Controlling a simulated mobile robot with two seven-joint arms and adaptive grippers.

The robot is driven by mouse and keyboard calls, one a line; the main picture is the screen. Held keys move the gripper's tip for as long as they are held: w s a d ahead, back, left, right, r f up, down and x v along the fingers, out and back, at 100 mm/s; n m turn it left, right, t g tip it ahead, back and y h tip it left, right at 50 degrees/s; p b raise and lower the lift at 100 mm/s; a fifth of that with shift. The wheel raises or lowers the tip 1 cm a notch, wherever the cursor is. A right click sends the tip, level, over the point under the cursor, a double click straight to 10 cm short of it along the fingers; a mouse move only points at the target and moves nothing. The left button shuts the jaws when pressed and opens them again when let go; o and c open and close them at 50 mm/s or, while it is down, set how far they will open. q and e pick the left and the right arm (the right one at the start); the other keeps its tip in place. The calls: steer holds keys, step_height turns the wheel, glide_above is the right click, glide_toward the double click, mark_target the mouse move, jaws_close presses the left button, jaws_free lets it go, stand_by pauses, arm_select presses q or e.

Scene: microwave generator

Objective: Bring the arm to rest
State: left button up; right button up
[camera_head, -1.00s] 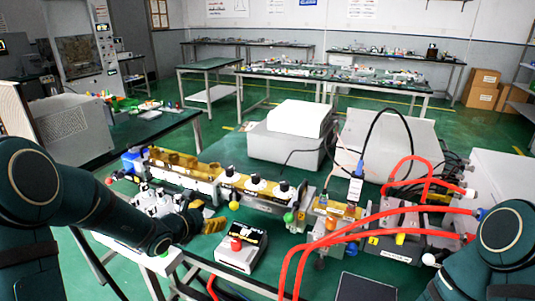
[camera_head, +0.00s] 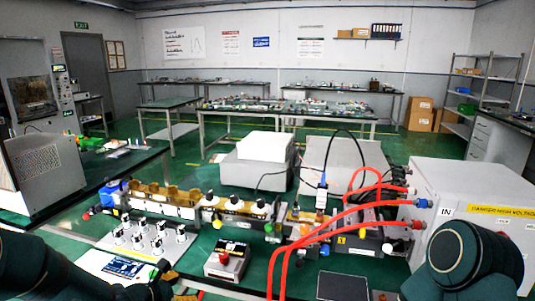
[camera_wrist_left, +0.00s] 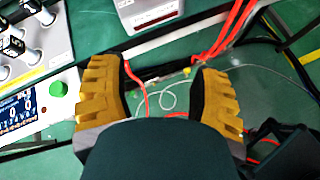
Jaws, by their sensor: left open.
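My left arm (camera_head: 50,268) comes in low at the left of the head view. Its gripper (camera_head: 178,286) sits at the bottom edge, with bits of its yellow fingers showing beside the small red-button box (camera_head: 228,262). In the left wrist view the two yellow ribbed fingers of the gripper (camera_wrist_left: 160,80) stand wide apart. Nothing is held between them; floor and thin cables show below. My right arm (camera_head: 468,262) is folded at the bottom right, and its gripper is out of view.
A control panel with several knobs (camera_head: 143,238) and a display unit (camera_head: 110,266) lie near the left gripper. Red hoses (camera_head: 318,233) arch across the bench to a white high-voltage cabinet (camera_head: 470,190). The wrist view shows a green knob (camera_wrist_left: 58,89) left of the fingers.

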arm_select(q)
steer(key=s+d+f+m+g+y, duration=0.1)
steer(key=s+d+f+m+g, duration=0.3)
steer(key=s+f+m, duration=0.5)
steer(key=s+d+f+m+g+y, duration=0.1)
steer(key=s+d+f+m+g, duration=0.2)
steer(key=s+d+f+m, duration=0.5)
steer(key=s+f+m, duration=0.2)
steer(key=s+m, duration=0.2)
steer(key=m, duration=0.3)
steer(key=shift+d+f+m+g, duration=0.15)
steer(key=shift+d+m+g, duration=0.05)
steer(key=shift+m+g, duration=0.2)
arm_select(e)
steer(key=shift+w+d, duration=0.1)
steer(key=shift+w, duration=0.05)
arm_select(q)
steer(key=shift+o, duration=0.2)
stand_by(0.7)
